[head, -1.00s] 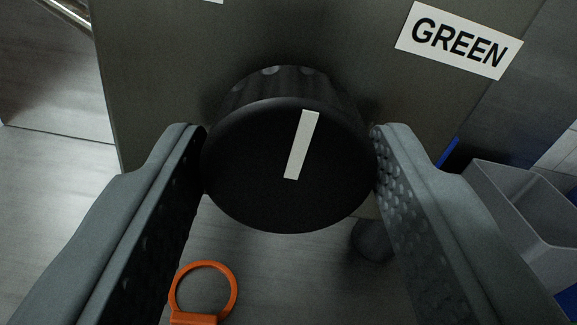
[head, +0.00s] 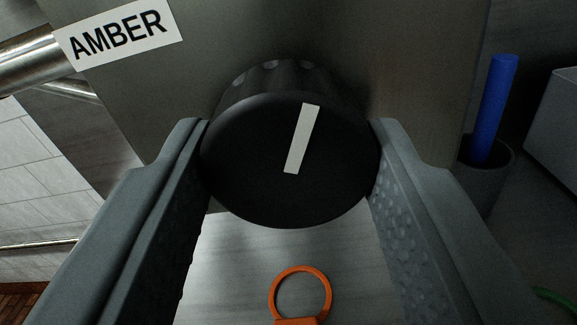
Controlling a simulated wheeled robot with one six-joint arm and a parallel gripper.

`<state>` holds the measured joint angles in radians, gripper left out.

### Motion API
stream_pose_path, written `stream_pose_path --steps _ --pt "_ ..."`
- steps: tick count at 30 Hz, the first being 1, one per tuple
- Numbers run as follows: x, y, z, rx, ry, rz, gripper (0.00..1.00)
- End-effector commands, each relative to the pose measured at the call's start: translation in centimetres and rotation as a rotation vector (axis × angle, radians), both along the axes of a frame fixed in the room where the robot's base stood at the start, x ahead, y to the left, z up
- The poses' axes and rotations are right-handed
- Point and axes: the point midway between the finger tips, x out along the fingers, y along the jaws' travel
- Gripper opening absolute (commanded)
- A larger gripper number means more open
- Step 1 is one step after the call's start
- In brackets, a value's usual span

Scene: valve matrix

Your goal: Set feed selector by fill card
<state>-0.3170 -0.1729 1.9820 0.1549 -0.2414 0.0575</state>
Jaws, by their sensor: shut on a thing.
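The feed selector is a round black knob (head: 265,170) with a white pointer line, on a dark grey panel (head: 400,60). My gripper (head: 288,165) is shut on the knob, one finger on its left side and one on its right. The pointer line runs toward the top of the picture, leaning a little right. An AMBER label (head: 118,36) is on the panel at the upper left. The GREEN label and the fill card are not in this view.
An orange ring (head: 300,292) is below the knob on the pale surface. A blue rod (head: 494,105) stands in a dark cup (head: 488,175) at the right. A grey box (head: 556,125) is at the right edge, and a metal pipe (head: 28,62) is at the upper left.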

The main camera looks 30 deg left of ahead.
Motion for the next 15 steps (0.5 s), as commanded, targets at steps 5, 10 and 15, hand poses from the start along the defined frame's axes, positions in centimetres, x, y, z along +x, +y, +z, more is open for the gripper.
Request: stream_pose_path --steps 5,10,15 --pt "-0.01 0.05 -0.04 0.143 0.042 0.000 0.20" --pt "-0.02 0.06 -0.03 0.259 0.076 0.000 0.20" --pt "-0.02 0.08 -0.02 0.345 0.100 0.000 0.20"
